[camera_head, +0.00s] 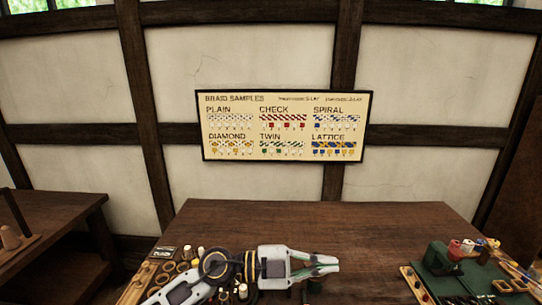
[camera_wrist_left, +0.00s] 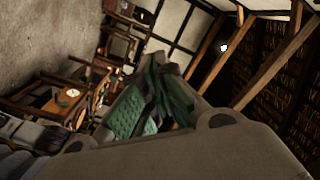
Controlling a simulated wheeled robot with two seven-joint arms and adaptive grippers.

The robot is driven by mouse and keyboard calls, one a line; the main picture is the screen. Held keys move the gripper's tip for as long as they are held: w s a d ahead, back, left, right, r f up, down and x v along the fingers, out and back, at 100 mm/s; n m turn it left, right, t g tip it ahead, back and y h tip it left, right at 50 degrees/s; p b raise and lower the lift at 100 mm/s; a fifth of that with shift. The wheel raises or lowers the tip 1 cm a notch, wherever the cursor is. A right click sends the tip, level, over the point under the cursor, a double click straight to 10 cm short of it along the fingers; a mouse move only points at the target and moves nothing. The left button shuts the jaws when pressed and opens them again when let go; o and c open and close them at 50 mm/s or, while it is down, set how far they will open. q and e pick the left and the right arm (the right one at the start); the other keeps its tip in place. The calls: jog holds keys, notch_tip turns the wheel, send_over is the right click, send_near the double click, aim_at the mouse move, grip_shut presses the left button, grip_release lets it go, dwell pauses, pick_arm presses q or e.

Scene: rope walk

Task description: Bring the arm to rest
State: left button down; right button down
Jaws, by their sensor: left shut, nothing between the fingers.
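My left arm comes in from the bottom left of the head view and reaches across the near part of the brown table (camera_head: 330,225). My left gripper (camera_head: 334,265) points to the right, with its fingers shut and nothing between them. In the left wrist view the green finger pads of my left gripper (camera_wrist_left: 160,98) lie close together, with the room behind them. The arm hides part of the things on the table's near left. My right gripper is in neither view.
Rings and pegs (camera_head: 168,267) lie at the table's near left. A green board (camera_head: 465,282) with spools (camera_head: 455,248) stands at the right. A braid sample chart (camera_head: 285,127) hangs on the wall. A side table (camera_head: 60,215) stands left. The table's middle back is clear.

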pick_arm(q)
jog(key=w+a+r+n+t+h, duration=0.3)
jog(key=w+a+r+n+t, duration=0.1)
jog(key=r+n+t, duration=0.3)
jog(key=w+a+n+t+y, duration=0.5)
jog(key=a+n+t+y, duration=0.3)
jog(key=t, duration=0.3)
jog(key=a+f+n+g+y, duration=0.3)
jog(key=a+f+n+y, duration=0.9)
jog(key=a+f, duration=0.55)
jog(key=s+a+f+m+g+y, duration=0.1)
jog(key=s+a+f+g, duration=0.1)
jog(key=s+f+g, duration=0.65)
jog(key=s+a+f+g, duration=0.2)
jog(key=s+f+g, duration=0.2)
jog(key=s+f, duration=1.1)
jog(key=f, duration=2.9)
jog(key=s+a+f+g, duration=0.1)
jog(key=s+a+f, duration=0.1)
jog(key=s+f, duration=0.8)
jog(key=s+a+f+g, duration=0.1)
jog(key=s+a+f, duration=0.1)
jog(key=s+f, duration=0.8)
jog(key=shift+s+m, duration=0.4)
jog(key=shift+s, duration=0.8)
